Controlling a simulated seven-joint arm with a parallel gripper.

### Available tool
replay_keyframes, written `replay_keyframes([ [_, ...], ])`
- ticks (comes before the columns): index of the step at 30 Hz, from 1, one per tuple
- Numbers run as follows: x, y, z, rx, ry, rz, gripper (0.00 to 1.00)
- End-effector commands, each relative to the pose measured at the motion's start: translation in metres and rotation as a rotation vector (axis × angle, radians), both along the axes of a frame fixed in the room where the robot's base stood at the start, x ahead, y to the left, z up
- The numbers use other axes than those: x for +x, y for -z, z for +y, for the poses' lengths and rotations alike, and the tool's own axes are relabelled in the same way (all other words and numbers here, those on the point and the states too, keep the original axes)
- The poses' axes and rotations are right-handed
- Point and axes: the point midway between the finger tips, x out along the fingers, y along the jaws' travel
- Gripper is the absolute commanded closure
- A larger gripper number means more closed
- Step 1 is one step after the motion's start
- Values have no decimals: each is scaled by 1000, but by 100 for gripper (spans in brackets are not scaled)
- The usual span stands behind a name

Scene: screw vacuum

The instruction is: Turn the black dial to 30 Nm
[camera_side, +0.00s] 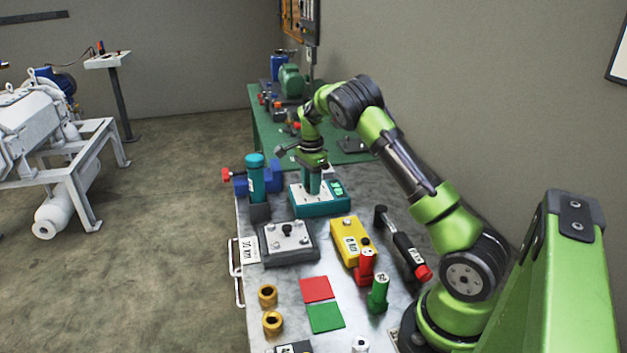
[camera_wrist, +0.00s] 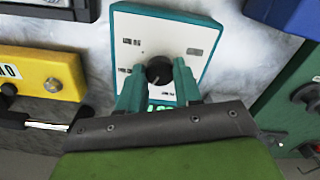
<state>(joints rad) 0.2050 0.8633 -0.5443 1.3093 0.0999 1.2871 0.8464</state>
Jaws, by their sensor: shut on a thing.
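The black dial (camera_wrist: 158,69) sits on the white face of a teal box (camera_wrist: 205,28) in the wrist view. My gripper (camera_wrist: 157,78) has its two teal fingers on either side of the dial, shut on it. Small printed marks surround the dial, too small to read. A lit green display (camera_wrist: 163,109) shows below the dial, partly hidden by the fingers, and I cannot read its value for sure. In the side view the teal box (camera_side: 312,208) stands on the metal table, with my gripper (camera_side: 313,190) pointing down onto it and hiding the dial.
A blue vise (camera_side: 270,180) and a teal cylinder (camera_side: 256,178) stand left of the box. In front are a grey plate fixture (camera_side: 270,248), a yellow box (camera_side: 343,231), red and green handled tools, and a torque wrench (camera_side: 402,245). A green table (camera_side: 262,130) lies behind.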

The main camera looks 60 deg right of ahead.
Motion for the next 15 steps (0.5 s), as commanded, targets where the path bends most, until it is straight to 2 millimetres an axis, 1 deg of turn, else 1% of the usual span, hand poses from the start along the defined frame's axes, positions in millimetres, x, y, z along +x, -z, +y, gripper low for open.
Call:
replay_keyframes([
  [1, 0, -1, 1, 3, 1, 0, 65],
  [3, 0, -1, 1, 3, 1, 0, 54],
  [6, 0, -1, 1, 2, 0, 0, 41],
  [15, 0, -2, 0, 1, -1, 0, 41],
])
